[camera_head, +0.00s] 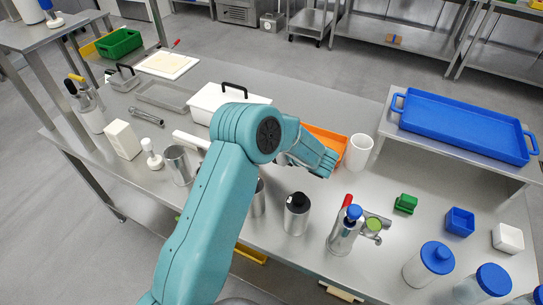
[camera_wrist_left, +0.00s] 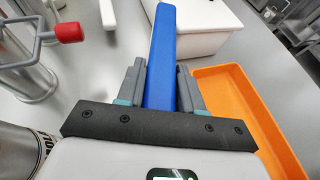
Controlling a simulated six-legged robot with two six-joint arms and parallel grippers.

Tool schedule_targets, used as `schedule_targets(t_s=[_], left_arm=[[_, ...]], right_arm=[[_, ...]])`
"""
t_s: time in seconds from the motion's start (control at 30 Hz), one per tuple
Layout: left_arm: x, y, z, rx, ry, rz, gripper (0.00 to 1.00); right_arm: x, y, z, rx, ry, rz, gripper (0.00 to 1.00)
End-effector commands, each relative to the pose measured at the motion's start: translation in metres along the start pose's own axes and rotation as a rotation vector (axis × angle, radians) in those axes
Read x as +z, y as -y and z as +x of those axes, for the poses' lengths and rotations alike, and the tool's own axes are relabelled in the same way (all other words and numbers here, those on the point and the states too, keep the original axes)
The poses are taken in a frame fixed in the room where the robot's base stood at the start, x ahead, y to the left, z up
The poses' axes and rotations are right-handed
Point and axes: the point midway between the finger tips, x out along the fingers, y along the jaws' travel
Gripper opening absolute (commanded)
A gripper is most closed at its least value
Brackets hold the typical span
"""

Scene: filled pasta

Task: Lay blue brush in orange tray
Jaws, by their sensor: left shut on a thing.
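The blue brush (camera_wrist_left: 161,50) shows in the left wrist view as a long blue bar. My left gripper (camera_wrist_left: 161,68) is shut on it, with a grey finger on either side, and the bar reaches beyond the fingertips. Its bristles are not visible. The orange tray (camera_wrist_left: 240,85) lies to the right of the gripper and looks empty where it shows. In the head view, part of the orange tray (camera_head: 328,140) shows behind my left arm. That arm hides the brush and the fingertips there. My right gripper is in neither view.
A white lidded box (camera_head: 205,101) with a black handle stands beside the orange tray. A white cup (camera_head: 358,152) stands at the tray's right. A steel bottle (camera_head: 297,214) stands in front. A blue tray (camera_head: 465,123) sits on a raised shelf at right.

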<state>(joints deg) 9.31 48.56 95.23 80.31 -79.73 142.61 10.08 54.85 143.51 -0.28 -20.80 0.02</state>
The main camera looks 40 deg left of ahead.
Motion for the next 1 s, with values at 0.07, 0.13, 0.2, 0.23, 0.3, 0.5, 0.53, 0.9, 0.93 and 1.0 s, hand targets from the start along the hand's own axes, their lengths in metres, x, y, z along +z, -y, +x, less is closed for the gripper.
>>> schedule_targets(t_s=[0.07, 0.13, 0.2, 0.23, 0.3, 0.5, 0.53, 0.9, 0.93, 1.0], left_arm=[[-0.018, 0.0, 0.007, 0.001, 0.0, 0.004, 0.05], [-0.029, 0.001, 0.012, 0.001, 0.0, 0.002, 0.05], [-0.036, 0.001, 0.016, 0.001, 0.001, 0.0, 0.05], [-0.038, 0.002, 0.017, 0.0, 0.002, -0.001, 0.05], [-0.044, 0.002, 0.019, 0.0, 0.001, 0.0, 0.05], [-0.071, 0.003, 0.031, 0.0, 0.001, 0.0, 0.05], [-0.073, 0.004, 0.033, 0.0, 0.001, 0.0, 0.05], [-0.078, 0.004, 0.035, -0.001, 0.002, -0.002, 0.05], [-0.079, 0.004, 0.035, -0.001, 0.002, -0.002, 0.05], [-0.079, 0.004, 0.035, -0.001, 0.001, -0.002, 0.42]], right_arm=[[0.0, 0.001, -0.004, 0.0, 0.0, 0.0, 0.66], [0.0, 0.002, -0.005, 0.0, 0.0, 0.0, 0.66], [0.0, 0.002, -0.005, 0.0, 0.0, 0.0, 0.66], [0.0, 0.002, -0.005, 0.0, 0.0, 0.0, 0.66], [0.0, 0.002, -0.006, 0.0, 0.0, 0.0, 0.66], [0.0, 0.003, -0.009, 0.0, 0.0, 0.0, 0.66], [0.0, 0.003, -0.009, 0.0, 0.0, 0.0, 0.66], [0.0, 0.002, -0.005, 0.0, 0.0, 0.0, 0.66], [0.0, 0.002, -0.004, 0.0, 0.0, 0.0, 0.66], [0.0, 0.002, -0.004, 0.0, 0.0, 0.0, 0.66]])
